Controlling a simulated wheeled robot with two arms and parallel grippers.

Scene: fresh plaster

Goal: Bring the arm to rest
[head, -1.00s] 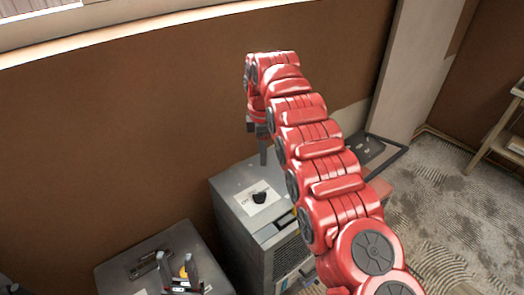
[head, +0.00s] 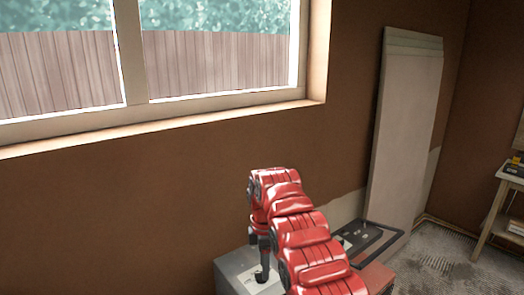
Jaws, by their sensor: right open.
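My right arm is red and segmented and rises from the bottom of the head view, bending down at its far end. My right gripper (head: 262,272) points down over the grey box-like unit (head: 233,268) against the wall. Its jaws are open. A small dark thing shows at the fingertips, above a white label on the unit's top; I cannot tell whether they touch. The arm covers much of the unit, and the frame's lower edge cuts it off. My left gripper is not in view.
A black tray-like frame (head: 372,240) lies right of my arm. A pale board (head: 405,130) leans on the brown wall (head: 130,215). A window (head: 215,55) is at upper left. A wooden shelf (head: 492,210) stands at the right. Some rough floor (head: 440,265) is clear.

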